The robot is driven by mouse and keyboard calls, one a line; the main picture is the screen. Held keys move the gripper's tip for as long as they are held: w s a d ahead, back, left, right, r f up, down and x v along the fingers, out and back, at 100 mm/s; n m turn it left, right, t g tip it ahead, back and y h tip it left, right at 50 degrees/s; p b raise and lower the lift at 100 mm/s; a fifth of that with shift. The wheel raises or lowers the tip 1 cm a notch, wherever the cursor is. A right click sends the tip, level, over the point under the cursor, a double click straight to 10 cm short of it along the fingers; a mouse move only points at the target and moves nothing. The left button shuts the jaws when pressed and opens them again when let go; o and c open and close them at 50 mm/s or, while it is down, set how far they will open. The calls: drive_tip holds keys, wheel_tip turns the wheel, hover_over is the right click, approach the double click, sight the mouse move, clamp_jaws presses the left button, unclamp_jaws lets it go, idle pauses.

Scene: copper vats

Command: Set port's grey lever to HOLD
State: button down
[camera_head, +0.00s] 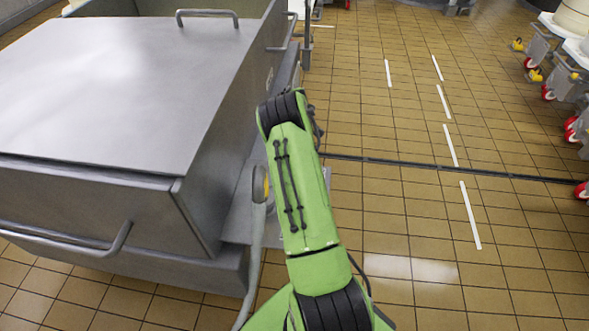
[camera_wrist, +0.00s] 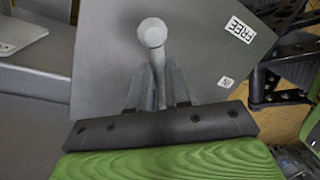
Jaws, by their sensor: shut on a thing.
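A grey lever with a round knob (camera_wrist: 152,33) stands out from a flat grey panel (camera_wrist: 100,55) in the wrist view. Its stem runs down between the fingers of my gripper (camera_wrist: 157,82), which is shut on it. A white label reading FREE (camera_wrist: 237,28) is on the panel, right of the knob. A smaller white label (camera_wrist: 226,82) sits lower right; its lettering is too small to read surely. No HOLD label can be made out. In the head view my arm hides the gripper and the lever.
A large grey metal vat (camera_head: 110,75) with handles fills the left of the head view, close beside my arm. Wheeled stands (camera_head: 543,50) are at the far right. The tiled floor (camera_head: 400,130) between is clear.

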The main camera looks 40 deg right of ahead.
drive_tip(key=shift+w, duration=0.1)
drive_tip(key=c, duration=1.1)
unclamp_jaws()
drive_tip(key=w+r+p, duration=0.1)
drive_tip(key=r, duration=0.4)
drive_tip(key=w+r+p, duration=0.1)
drive_tip(key=r+p, duration=0.1)
drive_tip(key=r, duration=0.3)
drive_tip(key=w+r+p, duration=0.1)
drive_tip(key=r+p, duration=0.1)
drive_tip(key=r, duration=0.3)
drive_tip(key=shift+d+r, duration=0.25)
drive_tip(key=shift+d, duration=0.15)
